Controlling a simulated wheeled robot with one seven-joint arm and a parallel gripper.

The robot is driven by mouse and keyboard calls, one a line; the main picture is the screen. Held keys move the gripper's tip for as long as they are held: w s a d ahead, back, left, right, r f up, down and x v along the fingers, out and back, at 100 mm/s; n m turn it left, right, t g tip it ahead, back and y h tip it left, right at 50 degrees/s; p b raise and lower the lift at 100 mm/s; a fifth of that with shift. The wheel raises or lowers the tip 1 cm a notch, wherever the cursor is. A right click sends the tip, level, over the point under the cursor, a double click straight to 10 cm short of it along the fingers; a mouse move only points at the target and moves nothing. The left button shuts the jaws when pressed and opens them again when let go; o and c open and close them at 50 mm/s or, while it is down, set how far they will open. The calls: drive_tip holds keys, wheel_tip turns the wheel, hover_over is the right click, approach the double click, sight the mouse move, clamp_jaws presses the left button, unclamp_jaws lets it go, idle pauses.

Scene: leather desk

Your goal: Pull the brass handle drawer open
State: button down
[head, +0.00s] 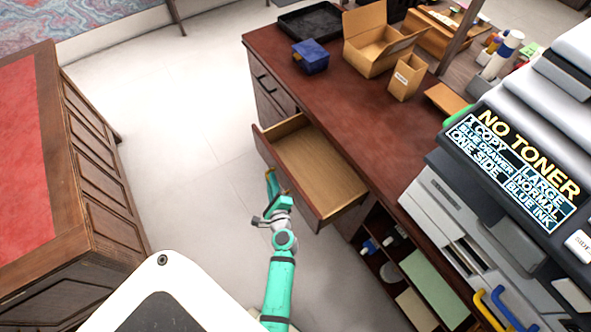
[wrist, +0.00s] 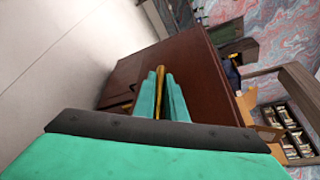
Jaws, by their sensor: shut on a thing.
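The drawer (head: 313,160) stands pulled well out of the dark red desk in the head view. Its pale wooden inside is bare and empty. My gripper (head: 272,184) is at the outer side of the drawer front. In the wrist view the brass handle (wrist: 160,92) runs between the two teal fingers of my gripper (wrist: 161,80), which are shut on it. In the head view the handle is mostly hidden by the gripper.
The desk top (head: 350,120) carries a blue box (head: 311,58), an open cardboard box (head: 375,48) and a black tray (head: 310,20). A printer (head: 500,170) stands at the right. A wooden cabinet (head: 85,170) stands at the left, with clear floor (head: 190,130) between it and the desk.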

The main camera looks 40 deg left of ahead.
drive_tip(key=s+a, duration=0.4)
drive_tip(key=s, duration=0.6)
drive_tip(key=shift+s, duration=0.25)
drive_tip(key=shift+d, duration=0.1)
drive_tip(key=c, duration=1.8)
unclamp_jaws()
drive_tip(key=shift+w, duration=0.15)
drive_tip(key=shift+d, duration=0.1)
drive_tip(key=v, duration=1)
drive_tip(key=shift+s+d, duration=0.25)
drive_tip(key=shift+d, duration=0.05)
drive_tip(key=shift+r, duration=0.1)
